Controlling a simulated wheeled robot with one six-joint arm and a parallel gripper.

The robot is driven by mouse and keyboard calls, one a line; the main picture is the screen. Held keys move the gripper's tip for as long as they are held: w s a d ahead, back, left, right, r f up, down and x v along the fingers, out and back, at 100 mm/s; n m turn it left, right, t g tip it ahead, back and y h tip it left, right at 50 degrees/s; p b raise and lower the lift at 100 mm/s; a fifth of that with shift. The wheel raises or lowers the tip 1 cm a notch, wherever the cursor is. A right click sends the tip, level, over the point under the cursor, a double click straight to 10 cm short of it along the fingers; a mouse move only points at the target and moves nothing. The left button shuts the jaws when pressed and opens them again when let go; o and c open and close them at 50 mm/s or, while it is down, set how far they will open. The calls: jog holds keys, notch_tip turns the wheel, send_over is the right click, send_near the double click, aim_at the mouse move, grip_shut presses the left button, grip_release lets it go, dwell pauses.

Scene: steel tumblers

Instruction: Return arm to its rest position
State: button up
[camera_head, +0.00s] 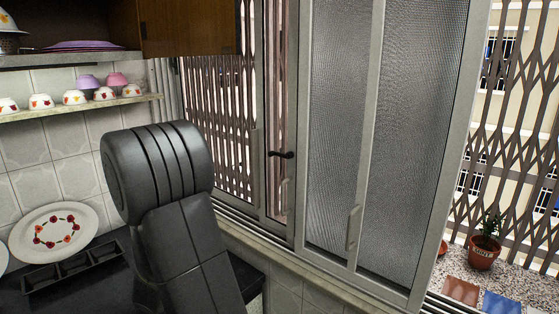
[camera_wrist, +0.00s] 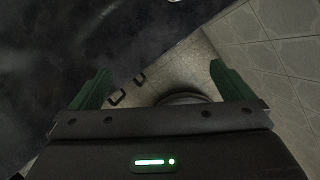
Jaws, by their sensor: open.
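My gripper (camera_wrist: 158,76) shows in the wrist view, its two green fingers spread wide apart with nothing held between them. It points down past a dark counter surface (camera_wrist: 90,45) toward a tiled floor (camera_wrist: 185,65). In the head view my dark grey arm (camera_head: 175,215) stands bent in front of the counter, and the gripper itself does not show there. No steel tumbler can be made out clearly. A rounded dark shape (camera_wrist: 183,98) shows low between the fingers; I cannot tell what it is.
A floral plate (camera_head: 55,212) leans on the tiled wall beside a black compartment tray (camera_head: 72,272). Small bowls (camera_head: 74,97) line a shelf (camera_head: 80,108) at left. A window with frosted panes (camera_head: 335,130) is close right of my arm. A potted plant (camera_head: 482,253) stands outside.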

jog(key=shift+s+d+f+m, duration=0.15)
jog(key=shift+s+d+m, duration=0.05)
jog(key=shift+s+m, duration=0.1)
dwell(0.4)
